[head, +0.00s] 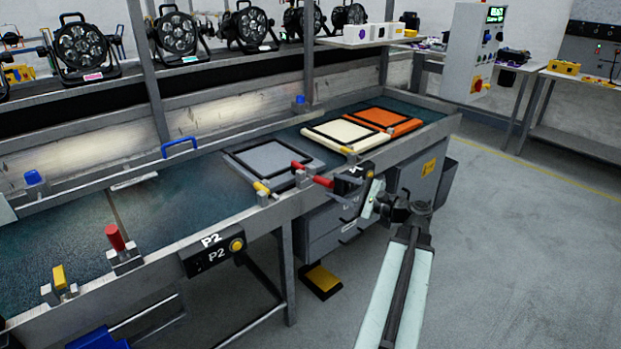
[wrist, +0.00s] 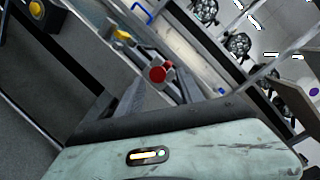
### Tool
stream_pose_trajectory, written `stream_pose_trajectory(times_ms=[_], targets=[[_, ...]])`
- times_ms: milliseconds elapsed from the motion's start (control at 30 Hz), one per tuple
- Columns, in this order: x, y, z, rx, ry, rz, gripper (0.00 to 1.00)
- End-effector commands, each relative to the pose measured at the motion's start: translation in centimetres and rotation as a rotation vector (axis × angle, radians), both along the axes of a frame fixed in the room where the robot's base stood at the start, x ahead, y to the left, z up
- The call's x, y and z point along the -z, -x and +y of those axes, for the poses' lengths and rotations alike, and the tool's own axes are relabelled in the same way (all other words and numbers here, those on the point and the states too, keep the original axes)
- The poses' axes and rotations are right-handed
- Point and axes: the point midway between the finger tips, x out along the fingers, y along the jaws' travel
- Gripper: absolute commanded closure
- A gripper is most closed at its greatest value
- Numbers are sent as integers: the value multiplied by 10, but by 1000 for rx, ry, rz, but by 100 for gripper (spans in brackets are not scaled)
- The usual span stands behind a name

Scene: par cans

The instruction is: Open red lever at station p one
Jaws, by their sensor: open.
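The red lever at the near station (head: 322,181) lies roughly level on the conveyor's front rail, its end pointing out toward my gripper. In the wrist view its round red end (wrist: 157,75) faces the camera, beyond and between my fingers. My gripper (head: 352,198) is open and empty, just right of and below the lever in the head view. The fingers (wrist: 153,92) show dark in the wrist view, apart from each other. The station's label box (head: 350,179) is partly hidden by my arm. I cannot tell whether a finger touches the lever.
A yellow lever (head: 262,188) sits left of the red one. Station P2 (head: 212,246) has an upright red lever (head: 114,238) and a yellow lever (head: 60,278). Grey (head: 250,152), cream (head: 345,124) and orange (head: 385,116) frames lie on the belt. The floor at right is clear.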

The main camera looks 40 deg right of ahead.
Motion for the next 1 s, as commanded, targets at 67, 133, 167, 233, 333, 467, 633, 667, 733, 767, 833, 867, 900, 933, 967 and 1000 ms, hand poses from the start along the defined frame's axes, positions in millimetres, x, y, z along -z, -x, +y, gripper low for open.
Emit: stream_pose_trajectory(times_ms=[67, 133, 167, 233, 333, 467, 633, 667, 733, 767, 833, 867, 900, 933, 967, 1000], targets=[[0, -9, 2, -4, 0, 1, 56], [0, -22, 6, -9, 0, 0, 56], [0, -28, 7, -8, 0, 1, 56], [0, -42, 10, -10, 0, 0, 56], [0, -60, 13, -11, 0, 1, 56], [0, -75, 17, -11, 0, 1, 56], [0, -80, 18, -9, 0, 1, 56], [0, -80, 18, -9, 0, 1, 56], [0, -80, 18, -9, 0, 1, 56], [0, -80, 18, -9, 0, 1, 56], [0, -80, 19, -9, 0, 1, 70], [0, -80, 19, -10, 0, 2, 78], [0, -80, 19, -10, 0, 2, 89], [0, -80, 19, -10, 0, 2, 98], [0, -80, 19, -11, 0, 1, 100], [0, -80, 19, -11, 0, 1, 100]])
